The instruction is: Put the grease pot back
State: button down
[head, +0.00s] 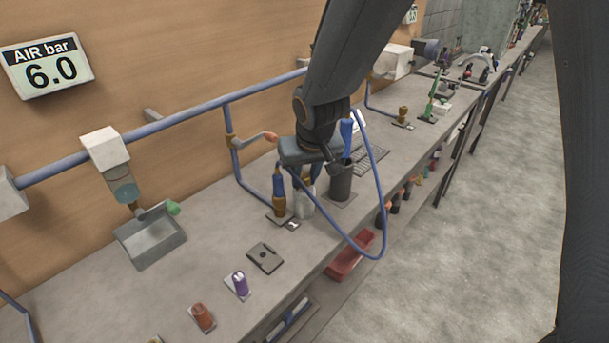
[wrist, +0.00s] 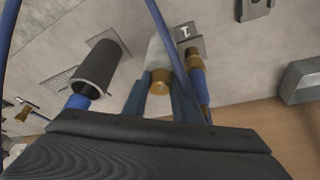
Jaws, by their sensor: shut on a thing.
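My gripper (head: 308,182) points down over the bench. In the wrist view its fingers (wrist: 160,98) are shut on a pale grey cylinder with a brass top (wrist: 160,80), likely the grease pot. This pale pot (head: 303,204) also shows in the head view, partly hidden by my gripper. I cannot tell whether its base touches the bench. A blue and brass tool (head: 279,194) stands close on its left in the head view. A dark open cylinder (head: 341,184) stands on its right, with a blue-handled thing at it.
A blue hose (head: 381,215) loops beside my arm. In front lie a grey plate (head: 265,257), a purple piece (head: 240,284) and an orange piece (head: 202,317). A grey basin (head: 150,243) is at left. Blue pipes (head: 175,119) run along the wall. A red tray (head: 350,258) sits below the bench edge.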

jog(key=shift+f, duration=0.15)
jog(key=c, duration=1.4)
grip_release()
jog(key=shift+c, duration=0.2)
